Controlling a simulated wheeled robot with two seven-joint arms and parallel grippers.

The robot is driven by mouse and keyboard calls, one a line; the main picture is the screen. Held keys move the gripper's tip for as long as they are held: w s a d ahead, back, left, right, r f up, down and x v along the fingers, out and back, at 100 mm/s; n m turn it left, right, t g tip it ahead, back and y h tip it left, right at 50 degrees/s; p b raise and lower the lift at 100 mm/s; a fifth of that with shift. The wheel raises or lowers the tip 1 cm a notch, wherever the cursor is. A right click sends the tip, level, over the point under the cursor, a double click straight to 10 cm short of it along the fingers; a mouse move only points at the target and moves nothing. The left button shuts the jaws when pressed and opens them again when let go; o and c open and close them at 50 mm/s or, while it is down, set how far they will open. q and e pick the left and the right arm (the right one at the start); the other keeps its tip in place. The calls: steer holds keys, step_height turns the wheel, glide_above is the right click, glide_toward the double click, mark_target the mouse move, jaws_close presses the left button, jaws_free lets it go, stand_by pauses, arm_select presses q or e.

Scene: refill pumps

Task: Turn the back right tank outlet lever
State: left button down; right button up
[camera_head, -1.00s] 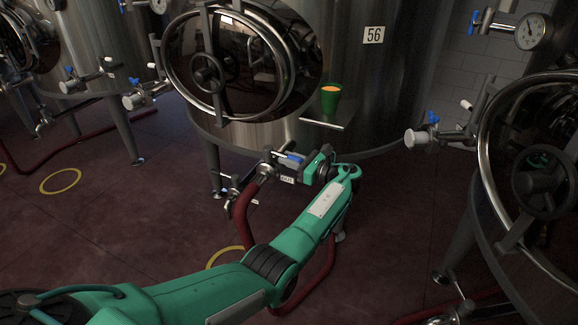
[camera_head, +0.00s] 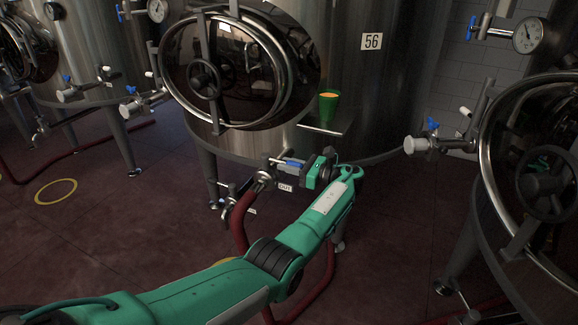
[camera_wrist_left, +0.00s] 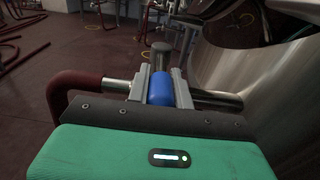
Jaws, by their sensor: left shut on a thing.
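The outlet lever (camera_head: 292,163) is a short blue handle on the pipe low at the front of the steel tank marked 56 (camera_head: 371,41). A tag reading OUT (camera_head: 285,187) hangs just below it. My left gripper (camera_head: 300,165) reaches it from the right. In the left wrist view the blue lever (camera_wrist_left: 160,90) sits between the two grey fingers of my left gripper (camera_wrist_left: 161,84), which are shut on it. The metal pipe (camera_wrist_left: 205,98) runs behind the fingers. My right gripper is not in view.
A red hose (camera_head: 239,222) hangs from the outlet and loops below my left arm. Another tank with a round hatch (camera_head: 540,175) stands at right. The floor at left is mostly clear.

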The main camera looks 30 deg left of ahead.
arm_select(q)
steer(key=shift+r, duration=0.15)
steer(key=c, duration=1.3)
jaws_free()
steer(key=shift+w, duration=0.15)
steer(key=shift+o, duration=0.2)
steer(key=shift+d, duration=0.3)
steer(key=d+b, duration=0.3)
steer(key=d, duration=1)
steer(key=shift+w+b, duration=0.3)
steer(key=shift+b, duration=0.1)
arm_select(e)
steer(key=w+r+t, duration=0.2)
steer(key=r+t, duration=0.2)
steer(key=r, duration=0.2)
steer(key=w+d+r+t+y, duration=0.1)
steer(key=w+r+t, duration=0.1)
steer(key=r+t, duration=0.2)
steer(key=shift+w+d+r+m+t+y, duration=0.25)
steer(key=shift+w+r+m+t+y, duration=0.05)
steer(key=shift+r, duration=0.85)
